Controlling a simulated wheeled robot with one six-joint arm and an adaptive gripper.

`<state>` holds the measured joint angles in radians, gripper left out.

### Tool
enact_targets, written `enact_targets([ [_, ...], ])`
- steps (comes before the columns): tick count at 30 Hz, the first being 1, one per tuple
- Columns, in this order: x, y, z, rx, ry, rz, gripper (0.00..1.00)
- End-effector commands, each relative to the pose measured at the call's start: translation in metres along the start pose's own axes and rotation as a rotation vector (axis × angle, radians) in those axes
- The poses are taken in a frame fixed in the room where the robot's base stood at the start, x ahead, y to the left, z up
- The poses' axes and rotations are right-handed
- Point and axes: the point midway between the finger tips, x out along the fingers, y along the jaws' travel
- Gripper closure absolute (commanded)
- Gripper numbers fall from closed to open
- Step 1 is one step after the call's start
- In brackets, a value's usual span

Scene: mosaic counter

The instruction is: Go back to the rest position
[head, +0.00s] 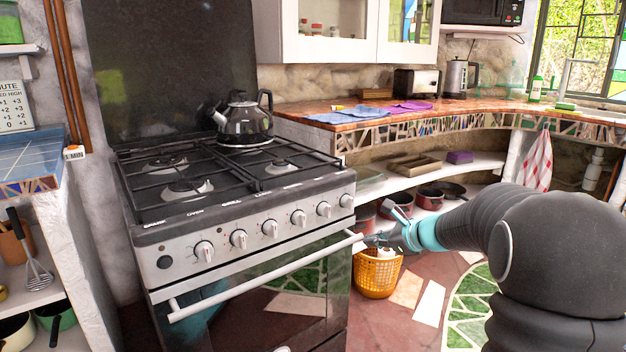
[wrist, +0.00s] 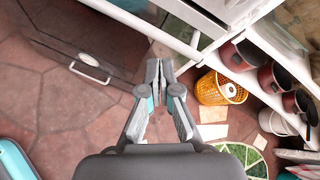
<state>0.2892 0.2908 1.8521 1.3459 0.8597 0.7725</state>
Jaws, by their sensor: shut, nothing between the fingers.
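My gripper (head: 376,240) is shut and empty, with its fingers together. In the head view it is beside the right end of the stove's white oven door handle (head: 270,275). In the wrist view the fingertips (wrist: 160,72) are just below the white handle bar (wrist: 150,30), and I cannot tell whether they touch it. The oven door (head: 255,310) looks closed. My arm reaches in from the right side of the head view.
A black kettle (head: 244,121) stands on the stove's back right. An orange basket (head: 377,274) sits on the floor close to my gripper and shows in the wrist view (wrist: 212,90). Pots (head: 430,198) fill the low shelf. Tiled floor (head: 400,325) lies open in front.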

Motion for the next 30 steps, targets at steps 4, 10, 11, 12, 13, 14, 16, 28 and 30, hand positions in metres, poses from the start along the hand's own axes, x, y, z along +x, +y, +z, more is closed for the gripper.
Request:
enact_targets([
  [4,-0.018,0.057,-0.015,-0.323,0.099,0.153,1.00],
  [10,-0.066,0.140,-0.023,-0.828,0.192,0.405,1.00],
  [11,-0.075,0.151,-0.024,-0.900,0.202,0.442,1.00],
  [12,-0.086,0.165,-0.025,-0.992,0.214,0.489,1.00],
  [13,-0.094,0.175,-0.026,-1.057,0.222,0.522,1.00],
  [14,-0.103,0.184,-0.027,-1.120,0.230,0.555,1.00],
  [16,-0.122,0.204,-0.029,-1.259,0.248,0.627,1.00],
  [28,-0.215,0.279,-0.035,-1.822,0.380,0.878,1.00],
  [30,-0.226,0.287,-0.033,-1.878,0.408,0.879,1.00],
])
